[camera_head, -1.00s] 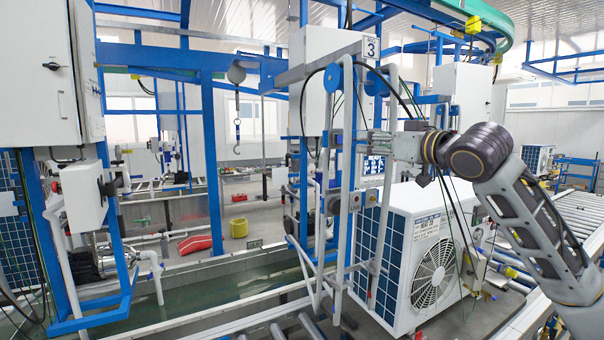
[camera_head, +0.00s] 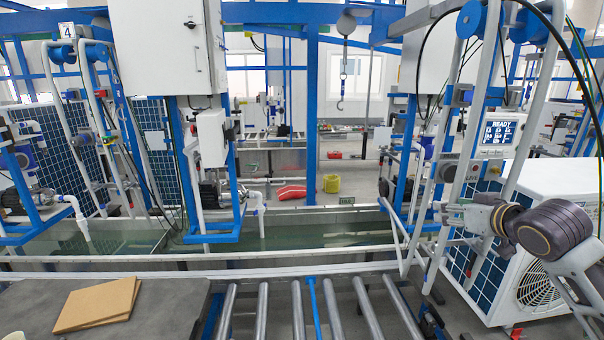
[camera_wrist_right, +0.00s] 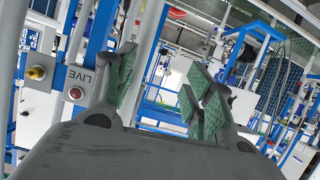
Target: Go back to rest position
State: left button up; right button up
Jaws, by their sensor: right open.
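My right arm comes in from the right in the head view, and its gripper (camera_head: 462,214) is in front of the blue and white frame of the station. In the right wrist view the gripper (camera_wrist_right: 158,90) is open, with its green-padded fingers apart and nothing between them. My left gripper is not in view.
A white outdoor unit (camera_head: 545,225) stands right, behind my right arm. A lit panel reading READY (camera_head: 499,132) is above it. Metal rollers (camera_head: 300,312) run along the front. Cardboard (camera_head: 98,305) lies on a grey surface at left. A water trough (camera_head: 300,238) lies behind.

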jog(key=s+a+f+g, duration=0.2)
jog(key=s+f, duration=0.1)
jog(key=f, duration=0.5)
jog(key=s+a+f+g, duration=0.1)
jog(key=s+a+f, duration=0.2)
jog(key=f, duration=0.6)
jog(key=s+a+f+g, duration=0.2)
jog(key=f, duration=0.6)
jog(key=s+a+f+g, duration=0.35)
jog(key=s+f, duration=0.35)
jog(key=s, duration=0.3)
jog(key=s+a+f+g, duration=0.2)
jog(key=s+a+f, duration=0.2)
jog(key=s+f, duration=0.5)
notch_tip(320, 180, down, 31)
jog(key=s, duration=0.2)
jog(key=s+d+f+g, duration=0.1)
jog(key=s+d+f, duration=0.1)
jog(key=s+f, duration=0.9)
jog(key=s+d+f+g+h+b, duration=0.1)
jog(key=s+d+f, duration=0.1)
jog(key=s+f, duration=0.9)
jog(key=shift+s+d+f+n+b, duration=0.15)
jog(key=shift+s+n+b, duration=0.2)
jog(key=shift+s, duration=0.3)
